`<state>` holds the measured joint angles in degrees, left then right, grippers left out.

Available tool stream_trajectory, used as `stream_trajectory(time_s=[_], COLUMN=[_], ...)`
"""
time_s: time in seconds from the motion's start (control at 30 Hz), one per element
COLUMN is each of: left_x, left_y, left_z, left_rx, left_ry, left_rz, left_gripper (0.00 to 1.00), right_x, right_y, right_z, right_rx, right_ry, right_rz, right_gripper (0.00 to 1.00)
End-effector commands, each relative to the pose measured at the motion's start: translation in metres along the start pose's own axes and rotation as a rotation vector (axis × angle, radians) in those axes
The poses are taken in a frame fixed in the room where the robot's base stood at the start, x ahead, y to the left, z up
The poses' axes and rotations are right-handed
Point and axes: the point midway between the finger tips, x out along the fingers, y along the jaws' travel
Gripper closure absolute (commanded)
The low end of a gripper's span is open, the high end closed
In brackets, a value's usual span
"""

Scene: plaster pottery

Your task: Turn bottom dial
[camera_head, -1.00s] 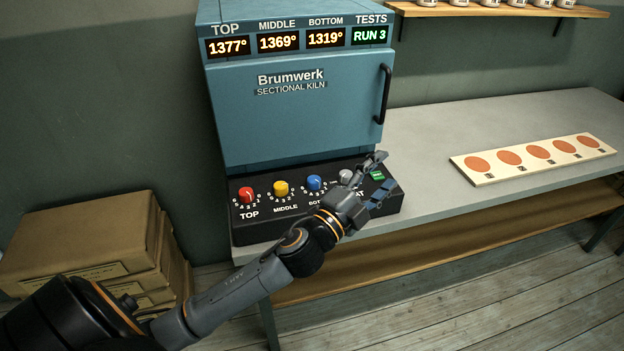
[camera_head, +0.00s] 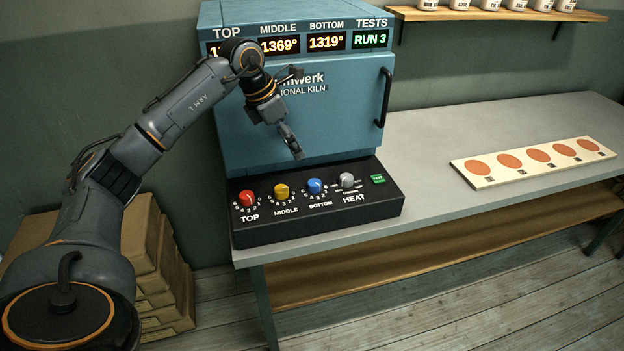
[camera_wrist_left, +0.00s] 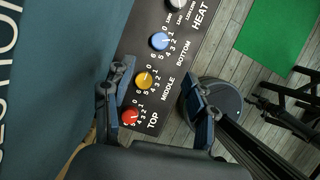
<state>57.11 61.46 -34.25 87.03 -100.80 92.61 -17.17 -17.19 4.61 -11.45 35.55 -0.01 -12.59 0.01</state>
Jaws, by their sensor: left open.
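The bottom dial (camera_head: 315,187) is the blue knob labelled BOTTOM on the black panel (camera_head: 320,220) of the kiln (camera_head: 235,130). Red top (camera_head: 246,197) and yellow middle (camera_head: 281,191) dials are to its left, the grey heat dial (camera_head: 346,180) to its right. The BOTTOM display (camera_head: 326,40) reads 1319°. My left gripper (camera_head: 296,113) is open and empty, above the panel in front of the kiln door. In the left wrist view the blue dial (camera_wrist_left: 159,41) lies beyond the open fingers (camera_wrist_left: 163,108). My right gripper is out of view.
A green button (camera_head: 378,179) sits right of the heat dial. A white board with orange discs (camera_head: 532,162) lies on the grey table (camera_head: 440,140). Cardboard boxes (camera_head: 160,270) stand at the lower left. The kiln door has a black handle (camera_head: 383,97).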

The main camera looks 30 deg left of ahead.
Motion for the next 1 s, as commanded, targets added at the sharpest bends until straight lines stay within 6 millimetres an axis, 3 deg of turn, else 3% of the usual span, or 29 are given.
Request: stream_trajectory(time_s=[0.17, 0.5, 0.7, 1.0], left_x=[0.017, 0.088, 0.121, 0.137], left_y=[0.0, -0.001, -0.001, 0.0], left_z=[-0.002, -0.001, -0.001, -0.002], left_rx=[0.0, -0.001, -0.001, 0.001], left_ry=[0.011, 0.008, 0.006, 0.005], left_rz=[-0.002, -0.005, -0.002, 0.0], left_gripper=[0.43, 0.43, 0.43, 0.43], right_x=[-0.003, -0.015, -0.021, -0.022], right_y=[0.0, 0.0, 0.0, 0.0], right_z=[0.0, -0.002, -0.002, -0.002], right_rx=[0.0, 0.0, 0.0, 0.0], right_ry=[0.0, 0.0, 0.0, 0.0], right_rz=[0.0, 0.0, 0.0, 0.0], right_gripper=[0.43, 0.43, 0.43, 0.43])
